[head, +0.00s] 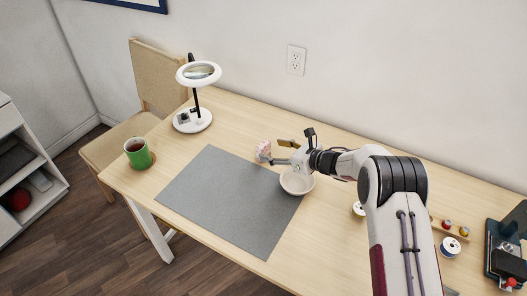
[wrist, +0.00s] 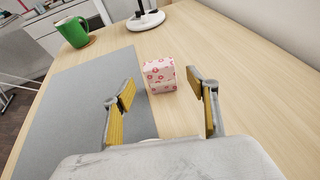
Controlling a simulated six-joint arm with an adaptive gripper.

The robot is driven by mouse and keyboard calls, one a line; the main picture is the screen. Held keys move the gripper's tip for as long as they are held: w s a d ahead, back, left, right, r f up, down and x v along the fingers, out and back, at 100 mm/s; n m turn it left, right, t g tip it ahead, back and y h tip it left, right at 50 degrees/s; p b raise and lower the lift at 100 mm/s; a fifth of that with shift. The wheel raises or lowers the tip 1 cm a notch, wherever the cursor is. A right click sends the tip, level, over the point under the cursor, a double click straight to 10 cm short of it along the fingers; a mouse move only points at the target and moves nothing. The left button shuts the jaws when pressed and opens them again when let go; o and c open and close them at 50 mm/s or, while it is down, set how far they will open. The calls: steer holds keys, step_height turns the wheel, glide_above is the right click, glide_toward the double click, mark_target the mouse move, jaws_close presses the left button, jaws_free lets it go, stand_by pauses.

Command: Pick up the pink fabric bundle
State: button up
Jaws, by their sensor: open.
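The pink fabric bundle (wrist: 160,76) is a small pale block with pink flowers. In the wrist view it stands on the table just beyond the right edge of the grey mat, ahead of my fingertips and roughly centred between them. In the head view the bundle (head: 263,149) is partly hidden by my gripper (head: 284,152), which is beside it on the right. In the wrist view my gripper (wrist: 166,102) is open, with its yellow-padded fingers wide apart and nothing between them.
A white bowl (head: 297,184) is below my gripper at the mat's (head: 230,200) right edge. A magnifier lamp (head: 192,122) and a green mug (head: 138,153) stand to the left. Spools (head: 450,246) lie to the right, partly behind my arm. The wooden table (head: 240,108) is clear behind the mat.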

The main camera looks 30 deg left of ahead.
mark_target(266, 149)
steer(key=shift+x, duration=2.55)
steer(key=c, duration=1)
